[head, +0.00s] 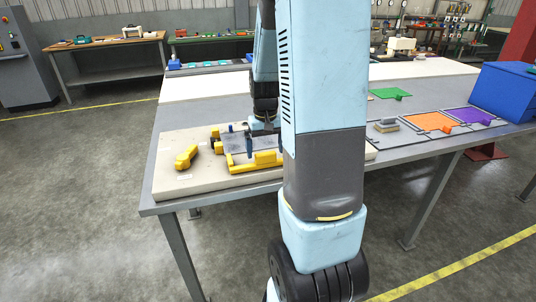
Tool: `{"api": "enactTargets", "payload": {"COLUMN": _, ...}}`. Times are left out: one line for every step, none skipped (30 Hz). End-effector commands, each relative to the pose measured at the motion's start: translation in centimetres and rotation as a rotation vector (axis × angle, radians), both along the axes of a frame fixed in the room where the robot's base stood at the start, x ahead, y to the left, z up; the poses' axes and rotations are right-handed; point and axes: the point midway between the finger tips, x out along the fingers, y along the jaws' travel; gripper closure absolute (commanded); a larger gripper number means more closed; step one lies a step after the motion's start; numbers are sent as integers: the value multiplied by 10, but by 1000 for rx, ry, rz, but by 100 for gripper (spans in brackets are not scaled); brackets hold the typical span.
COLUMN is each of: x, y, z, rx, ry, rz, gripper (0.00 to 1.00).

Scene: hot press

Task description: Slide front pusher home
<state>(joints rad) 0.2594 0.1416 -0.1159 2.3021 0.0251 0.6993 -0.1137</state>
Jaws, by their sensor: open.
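A pale press plate (215,181) lies on the near left of the grey table. On it is a grey flat piece (235,142) with yellow parts around it. One long yellow part (256,163) lies along its front edge, a yellow block (186,157) stands apart to the left, and a small yellow and dark part (216,143) is at the left edge. I cannot tell which is the front pusher. My gripper (264,150) is open above the grey piece, with a blue finger near the front yellow part; contact is unclear. My arm hides the right side.
A green mat (390,93) lies behind. The white strip at the back left looks clear.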

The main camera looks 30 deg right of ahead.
Motion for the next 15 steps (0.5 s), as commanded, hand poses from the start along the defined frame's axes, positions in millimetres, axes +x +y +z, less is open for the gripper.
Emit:
{"api": "enactTargets", "payload": {"x": -1, "y": 0, "z": -8, "rx": 1, "ry": 3, "rz": 0, "gripper": 0}}
{"api": "enactTargets", "payload": {"x": 0, "y": 0, "z": -11, "rx": 1, "ry": 3, "rz": 0, "gripper": 0}}
{"api": "enactTargets", "payload": {"x": -1, "y": 0, "z": -15, "rx": 1, "ry": 3, "rz": 0, "gripper": 0}}
{"api": "enactTargets", "payload": {"x": 0, "y": 0, "z": -18, "rx": 1, "ry": 2, "rz": 0, "gripper": 0}}
{"api": "enactTargets", "payload": {"x": 0, "y": 0, "z": -20, "rx": 0, "ry": 1, "rz": 0, "gripper": 0}}
{"api": "enactTargets", "payload": {"x": 0, "y": 0, "z": -23, "rx": 0, "ry": 1, "rz": 0, "gripper": 0}}
{"api": "enactTargets", "payload": {"x": 0, "y": 0, "z": -24, "rx": 1, "ry": 2, "rz": 0, "gripper": 0}}
{"api": "enactTargets", "payload": {"x": 0, "y": 0, "z": -26, "rx": 0, "ry": 1, "rz": 0, "gripper": 0}}
{"api": "enactTargets", "payload": {"x": 0, "y": 0, "z": -27, "rx": 0, "ry": 1, "rz": 0, "gripper": 0}}
{"api": "enactTargets", "payload": {"x": 0, "y": 0, "z": -27, "rx": 0, "ry": 0, "rz": 0, "gripper": 0}}
{"api": "enactTargets", "payload": {"x": 0, "y": 0, "z": -28, "rx": 0, "ry": 0, "rz": 0, "gripper": 0}}
{"api": "enactTargets", "payload": {"x": 0, "y": 0, "z": -28, "rx": 0, "ry": -1, "rz": 0, "gripper": 0}}
{"api": "enactTargets", "payload": {"x": 0, "y": 0, "z": -28, "rx": 0, "ry": -1, "rz": 0, "gripper": 0}}
{"api": "enactTargets", "payload": {"x": 0, "y": 0, "z": -28, "rx": 0, "ry": -1, "rz": 0, "gripper": 0}}
{"api": "enactTargets", "payload": {"x": 0, "y": 0, "z": -28, "rx": 0, "ry": -1, "rz": 0, "gripper": 0}}
